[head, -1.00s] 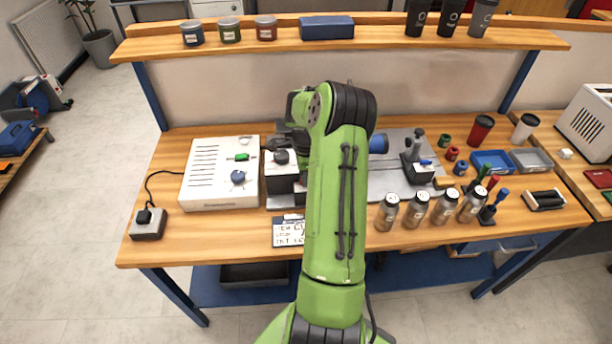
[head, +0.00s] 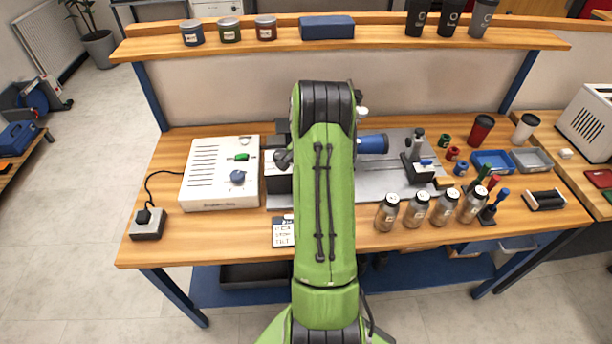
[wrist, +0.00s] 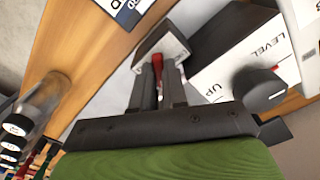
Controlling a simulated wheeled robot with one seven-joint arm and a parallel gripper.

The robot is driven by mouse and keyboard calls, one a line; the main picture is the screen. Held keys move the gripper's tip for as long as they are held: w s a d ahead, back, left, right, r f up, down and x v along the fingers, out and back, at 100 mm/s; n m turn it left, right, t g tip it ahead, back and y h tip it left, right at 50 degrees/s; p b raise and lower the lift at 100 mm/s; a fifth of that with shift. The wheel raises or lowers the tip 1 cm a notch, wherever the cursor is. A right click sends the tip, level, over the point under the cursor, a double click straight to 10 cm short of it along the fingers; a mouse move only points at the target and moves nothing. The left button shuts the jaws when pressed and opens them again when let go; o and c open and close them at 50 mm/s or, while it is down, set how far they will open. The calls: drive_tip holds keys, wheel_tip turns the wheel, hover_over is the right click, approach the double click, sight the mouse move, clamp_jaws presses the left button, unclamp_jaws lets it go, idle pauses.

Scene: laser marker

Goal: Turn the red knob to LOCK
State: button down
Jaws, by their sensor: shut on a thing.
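The red knob (wrist: 157,62) shows in the wrist view as a narrow red handle on a small grey block (wrist: 162,45). My gripper (wrist: 159,82) has one finger on each side of it and is shut on it. The fingers cover part of the knob, and I cannot read a LOCK mark or tell which way it points. In the head view my green arm hides the red knob and my gripper.
A black dial (wrist: 262,90) stands close right of my gripper, by a white "LEVEL UP" panel (wrist: 235,68). A white box (head: 220,190) with a green switch and blue knob is on the left.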

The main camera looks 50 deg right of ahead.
drive_tip(key=n, duration=0.7)
idle(0.6)
drive_tip(key=c, duration=1.4)
unclamp_jaws()
drive_tip(key=shift+c, duration=0.2)
wheel_tip(320, 180, up, 16)
drive_tip(key=p, duration=0.2)
drive_tip(key=shift+f, duration=0.1)
